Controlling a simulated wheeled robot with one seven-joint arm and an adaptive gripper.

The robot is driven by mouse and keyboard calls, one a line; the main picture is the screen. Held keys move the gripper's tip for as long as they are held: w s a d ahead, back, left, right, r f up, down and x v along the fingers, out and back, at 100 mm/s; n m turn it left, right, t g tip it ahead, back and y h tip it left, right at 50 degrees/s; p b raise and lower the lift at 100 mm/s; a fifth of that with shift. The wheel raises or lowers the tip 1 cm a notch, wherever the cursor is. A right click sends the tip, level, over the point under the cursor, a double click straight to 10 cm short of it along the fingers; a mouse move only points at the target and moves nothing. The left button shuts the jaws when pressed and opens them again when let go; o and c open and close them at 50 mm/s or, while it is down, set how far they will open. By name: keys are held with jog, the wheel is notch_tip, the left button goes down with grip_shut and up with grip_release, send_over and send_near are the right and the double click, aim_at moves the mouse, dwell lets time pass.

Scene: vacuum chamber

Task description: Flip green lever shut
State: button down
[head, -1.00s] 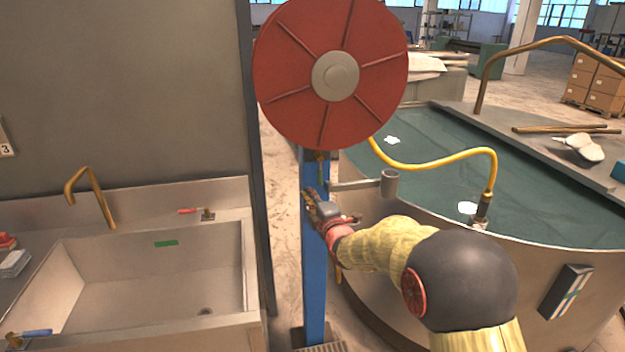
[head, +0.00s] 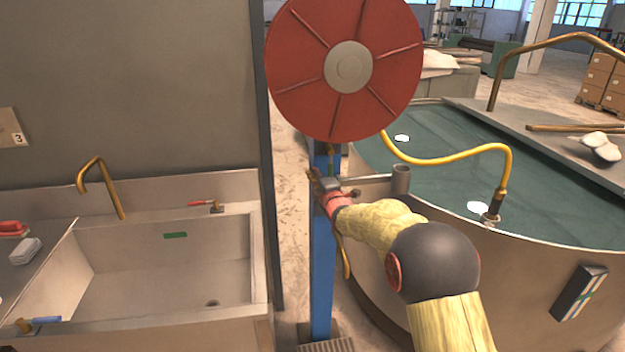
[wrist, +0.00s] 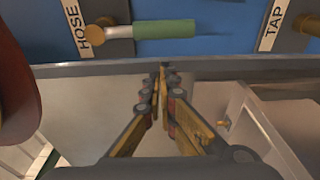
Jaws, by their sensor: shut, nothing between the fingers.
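The green lever (wrist: 165,29) shows at the top of the wrist view, lying horizontally across a blue panel. Its metal stem joins a brass pivot (wrist: 105,26) on the left, beside a HOSE label (wrist: 84,27). My gripper (wrist: 160,72) is shut and empty, its fingertips just below the lever in that view and apart from it in the picture. In the head view my gripper (head: 319,182) is at the blue post (head: 322,265), under the red hose reel (head: 388,40). I cannot make out the green lever there.
A TAP label (wrist: 272,25) and a brass fitting (wrist: 308,23) are right of the lever. A sink (head: 165,272) stands left of the post. A round tank (head: 480,265) with a yellow hose (head: 440,162) stands to the right, close to my arm.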

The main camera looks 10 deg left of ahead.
aim_at(330, 162)
jog(key=shift+d+r, duration=0.15)
jog(key=shift+d, duration=1.2)
